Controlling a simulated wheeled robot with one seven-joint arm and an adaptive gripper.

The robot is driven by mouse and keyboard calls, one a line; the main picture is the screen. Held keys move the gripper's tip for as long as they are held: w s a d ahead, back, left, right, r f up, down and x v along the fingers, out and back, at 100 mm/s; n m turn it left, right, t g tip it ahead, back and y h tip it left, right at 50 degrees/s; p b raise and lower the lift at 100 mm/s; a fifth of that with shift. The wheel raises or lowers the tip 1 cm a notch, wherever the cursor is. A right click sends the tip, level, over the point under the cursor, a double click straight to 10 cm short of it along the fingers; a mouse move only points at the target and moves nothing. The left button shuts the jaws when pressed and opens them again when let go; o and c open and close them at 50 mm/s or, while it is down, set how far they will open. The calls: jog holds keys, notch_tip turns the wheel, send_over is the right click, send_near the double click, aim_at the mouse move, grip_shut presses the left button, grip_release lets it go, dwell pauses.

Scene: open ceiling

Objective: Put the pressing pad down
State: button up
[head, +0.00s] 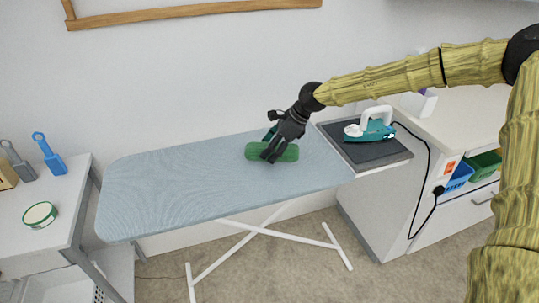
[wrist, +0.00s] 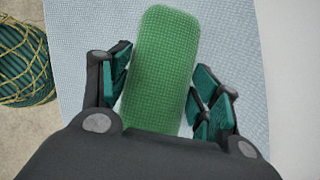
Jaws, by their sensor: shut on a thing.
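The pressing pad is a green, rounded oblong cushion (head: 289,153) at the right part of the pale blue ironing board (head: 180,185). My gripper (head: 271,156) reaches down over the pad and is shut on it. In the wrist view the pad (wrist: 165,60) lies lengthwise between the teal-padded fingers of my gripper (wrist: 163,85), and its near end is hidden by the gripper body. The pad is at or very close to the board cover; I cannot tell whether it touches.
A teal iron (head: 370,129) stands on the dark rest (head: 365,152) at the board's right end, its black cord (head: 428,165) hanging down. A white cabinet (head: 470,110) is at the right. A side table (head: 75,190) stands left. The board's middle and left are bare.

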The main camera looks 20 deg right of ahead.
aim_at(290, 147)
jog(key=shift+w+a+f, duration=0.1)
jog(key=shift+w+a, duration=0.05)
jog(key=shift+a, duration=0.05)
jog(key=shift+f+p, duration=0.4)
jog(key=shift+f, duration=1.25)
jog(key=shift+f, duration=0.15)
jog(key=o, duration=1.2)
jog(key=shift+o, duration=0.2)
jog(key=shift+r, duration=0.2)
jog(key=b+v, duration=0.1)
jog(key=v, duration=1.1)
